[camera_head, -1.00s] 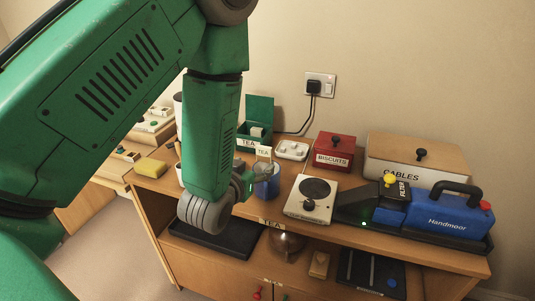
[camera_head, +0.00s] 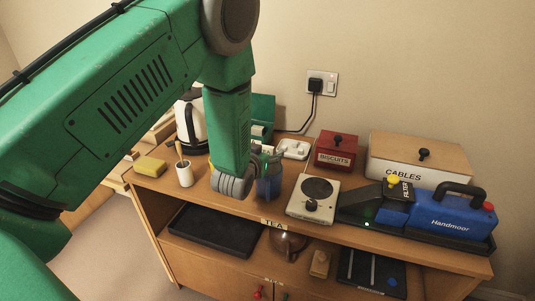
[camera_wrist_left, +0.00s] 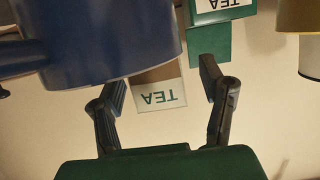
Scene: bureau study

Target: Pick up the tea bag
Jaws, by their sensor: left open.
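The tea bag (camera_wrist_left: 160,95), a tan packet with a white TEA label, shows upside down in the left wrist view. It lies between the two open fingers of my left gripper (camera_wrist_left: 165,100), with a gap on each side. The blue mug (camera_wrist_left: 95,45) overlaps part of it. In the head view my left gripper (camera_head: 258,165) is at the blue mug (camera_head: 268,188), and my arm hides much of the area. The green tea box (camera_head: 263,108) stands behind; its TEA label also shows in the left wrist view (camera_wrist_left: 222,5). My right gripper is not in view.
A white cup (camera_head: 184,175), yellow sponge (camera_head: 150,166) and kettle (camera_head: 190,125) stand left on the cabinet. A hot plate (camera_head: 313,198), red biscuit box (camera_head: 336,151), cables box (camera_head: 420,160) and blue Handmoor machine (camera_head: 450,212) fill the right. A socket strip (camera_head: 293,149) lies behind.

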